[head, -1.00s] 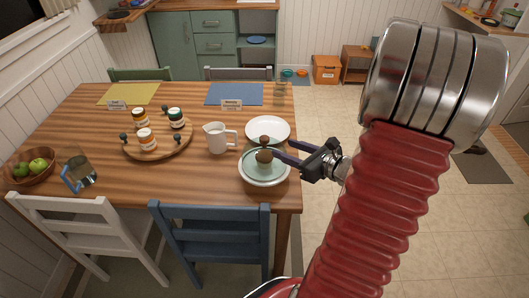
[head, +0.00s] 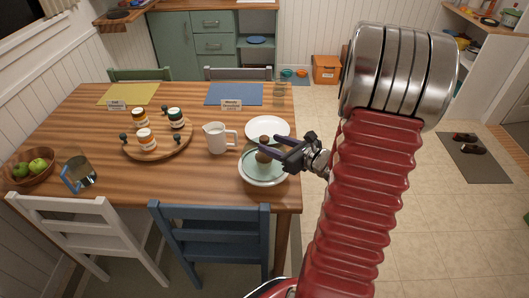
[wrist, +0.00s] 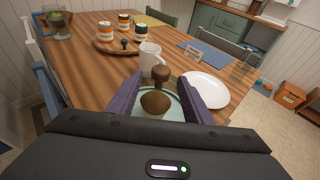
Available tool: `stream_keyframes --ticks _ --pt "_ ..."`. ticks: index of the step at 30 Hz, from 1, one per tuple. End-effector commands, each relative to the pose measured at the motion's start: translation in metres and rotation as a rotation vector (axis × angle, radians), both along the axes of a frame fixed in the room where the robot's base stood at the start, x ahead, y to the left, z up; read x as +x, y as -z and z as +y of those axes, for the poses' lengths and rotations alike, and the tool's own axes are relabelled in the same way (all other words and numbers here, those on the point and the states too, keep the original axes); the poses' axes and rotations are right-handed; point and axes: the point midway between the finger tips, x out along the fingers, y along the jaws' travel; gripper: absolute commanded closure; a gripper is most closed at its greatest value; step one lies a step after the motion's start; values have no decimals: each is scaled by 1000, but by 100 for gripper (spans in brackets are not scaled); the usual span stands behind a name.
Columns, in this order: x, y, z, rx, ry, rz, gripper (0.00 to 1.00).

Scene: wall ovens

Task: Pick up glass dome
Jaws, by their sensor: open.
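The glass dome is nearly invisible; its round brown knob (head: 264,140) stands above a brown muffin (head: 263,157) on a pale green plate (head: 281,165) near the table's right edge. In the wrist view the knob (wrist: 161,74) and muffin (wrist: 155,103) line up between my fingers, with the green plate (wrist: 176,107) below. My gripper (head: 267,148) is open, reaching in from the right at the dome. In the wrist view, its two purple fingers (wrist: 160,84) lie one on each side of the dome. I cannot tell whether they touch the glass.
A white plate (head: 268,128) lies just behind the dome, and a white pitcher (head: 216,138) stands to its left. A round wooden tray (head: 158,151) with jars is further left. A blue chair (head: 213,238) stands at the front edge. The floor right of the table is open.

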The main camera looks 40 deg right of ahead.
Motion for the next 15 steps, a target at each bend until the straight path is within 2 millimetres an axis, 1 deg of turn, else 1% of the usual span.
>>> stream_keyframes --ticks 9,12,15 --pt "36 14 5 0 -4 1 54" --pt "43 16 6 0 -2 0 54" --pt "45 17 5 -1 -1 0 54"
